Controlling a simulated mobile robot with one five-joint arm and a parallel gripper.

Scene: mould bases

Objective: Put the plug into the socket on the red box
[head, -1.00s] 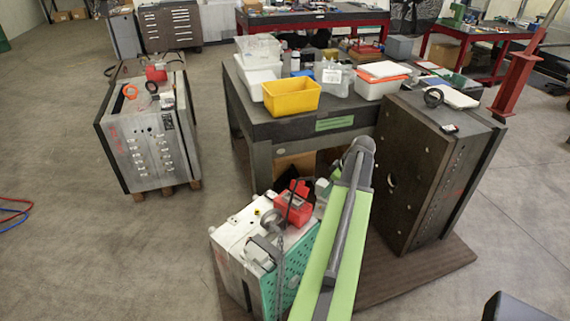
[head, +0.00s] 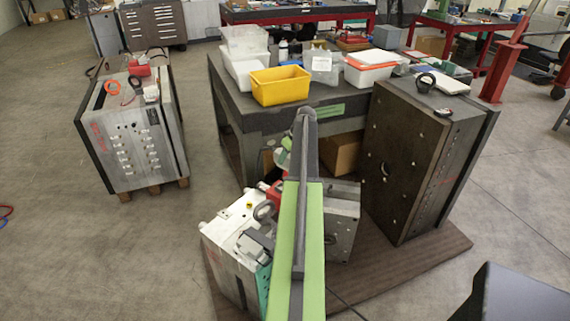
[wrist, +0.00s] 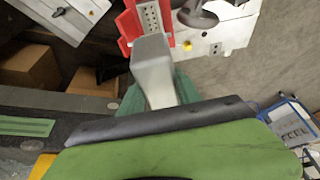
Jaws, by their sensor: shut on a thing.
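The red box (wrist: 130,22) stands at the top of the wrist view, with a pale socket face of dark holes (wrist: 152,18) inside its red frame. My gripper (wrist: 156,92) has teal fingers shut on a grey plug (wrist: 153,62). The plug points up the picture at the socket, and its far end overlaps the socket's lower edge. I cannot tell whether they touch. In the head view the red box (head: 273,191) sits on the pale mould base (head: 228,225), mostly hidden behind my green arm. The plug is not clear there.
A dark ring (wrist: 197,15) stands close right of the red box. A grey mould block (head: 342,222) is right of my arm, and a large dark mould (head: 415,160) is farther right. The table (head: 245,125) with a yellow bin (head: 280,86) stands behind. Floor is open at left.

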